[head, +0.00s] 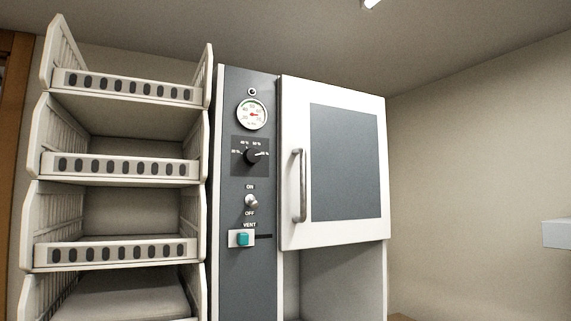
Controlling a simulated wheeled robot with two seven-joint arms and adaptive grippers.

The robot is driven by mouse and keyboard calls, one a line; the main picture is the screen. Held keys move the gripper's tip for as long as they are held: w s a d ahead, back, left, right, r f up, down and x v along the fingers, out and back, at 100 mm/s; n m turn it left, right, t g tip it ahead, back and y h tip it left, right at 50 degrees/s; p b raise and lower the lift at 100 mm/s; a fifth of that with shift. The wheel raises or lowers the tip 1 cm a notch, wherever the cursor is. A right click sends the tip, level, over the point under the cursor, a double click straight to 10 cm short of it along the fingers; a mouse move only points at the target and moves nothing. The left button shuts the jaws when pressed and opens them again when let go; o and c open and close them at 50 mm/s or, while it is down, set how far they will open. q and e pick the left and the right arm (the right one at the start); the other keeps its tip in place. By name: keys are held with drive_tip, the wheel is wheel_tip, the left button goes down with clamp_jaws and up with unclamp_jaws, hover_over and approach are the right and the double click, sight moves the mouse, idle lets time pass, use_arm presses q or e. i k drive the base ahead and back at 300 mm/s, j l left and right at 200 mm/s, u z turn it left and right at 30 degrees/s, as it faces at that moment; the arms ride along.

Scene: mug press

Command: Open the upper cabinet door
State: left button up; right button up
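The upper cabinet door (290,215) is white with a grey panel (345,165) in its middle, and it looks shut. A vertical metal handle (299,186) is fixed near the door's left edge. The door is on the upper part of a white cabinet, and an open space (340,285) shows below it. Neither of my grippers is in the head view.
Left of the door is a grey control panel (232,290) with a round gauge (252,114), a dial (252,156), a switch (251,202) and a teal vent button (242,239). White stacked shelves (120,168) stand further left. A pale box-like object (557,234) is at the right edge.

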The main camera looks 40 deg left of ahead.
sight(334, 187)
drive_tip(key=u, duration=1.1)
